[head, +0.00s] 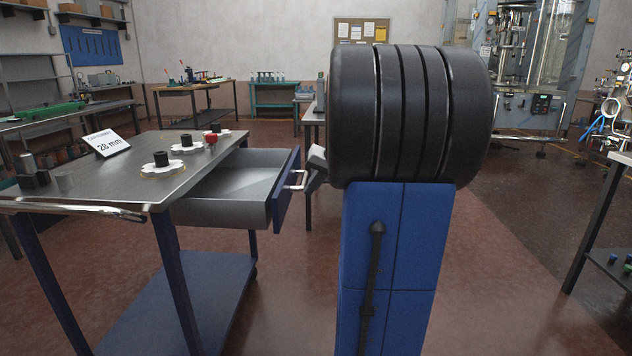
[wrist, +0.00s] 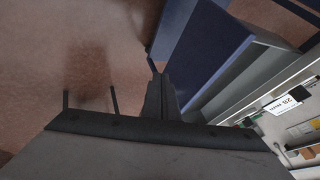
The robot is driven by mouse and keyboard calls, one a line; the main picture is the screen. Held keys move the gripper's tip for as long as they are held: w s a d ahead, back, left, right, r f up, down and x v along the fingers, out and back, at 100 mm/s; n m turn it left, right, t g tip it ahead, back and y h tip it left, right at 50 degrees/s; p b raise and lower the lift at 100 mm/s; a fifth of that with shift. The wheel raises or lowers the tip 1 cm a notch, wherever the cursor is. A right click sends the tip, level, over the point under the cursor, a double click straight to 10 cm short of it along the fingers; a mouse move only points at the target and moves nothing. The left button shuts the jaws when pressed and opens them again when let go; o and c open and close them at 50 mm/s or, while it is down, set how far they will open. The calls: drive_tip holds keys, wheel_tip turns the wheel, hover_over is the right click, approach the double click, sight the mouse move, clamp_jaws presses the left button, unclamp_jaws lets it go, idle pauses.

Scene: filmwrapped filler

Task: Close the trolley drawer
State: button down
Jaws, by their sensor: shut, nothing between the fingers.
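The trolley (head: 62,193) stands at the left, with a grey top and blue legs. Its drawer (head: 235,185) is pulled out to the right, showing an empty grey inside. The blue drawer front (head: 286,190) carries a pale bar handle (head: 297,181). In the wrist view the blue drawer front (wrist: 210,55) fills the upper middle. My gripper (head: 314,163) is just right of the handle, mostly hidden behind my dark arm. In the wrist view my gripper (wrist: 159,85) is shut and empty, its tips close to the drawer front. I cannot tell whether it touches the handle.
On the trolley top are a "28 mm" sign (head: 107,142), white knobbed parts (head: 162,164) and dark metal pieces (head: 32,172). A lower blue shelf (head: 180,300) spans the legs. A bench (head: 600,220) stands at the right edge. Open floor (head: 520,240) lies right of my arm.

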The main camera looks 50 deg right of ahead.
drive_tip(key=shift+w+a+f, duration=0.45)
drive_tip(key=shift+w+f, duration=0.05)
drive_tip(key=shift+w, duration=0.4)
drive_tip(key=shift+w+a+f, duration=0.5)
drive_tip(key=shift+w, duration=0.4)
drive_tip(key=shift+w+a+f, duration=0.45)
drive_tip(key=shift+w+f, duration=0.05)
drive_tip(key=shift+w, duration=0.4)
drive_tip(key=w+a, duration=0.5)
drive_tip(key=w, duration=0.1)
drive_tip(key=w+a, duration=0.5)
drive_tip(key=w, duration=0.1)
drive_tip(key=w+a, duration=0.6)
drive_tip(key=w, duration=0.1)
drive_tip(key=shift+a, duration=0.1)
drive_tip(key=shift+w+a, duration=0.45)
drive_tip(key=shift+r, duration=0.1)
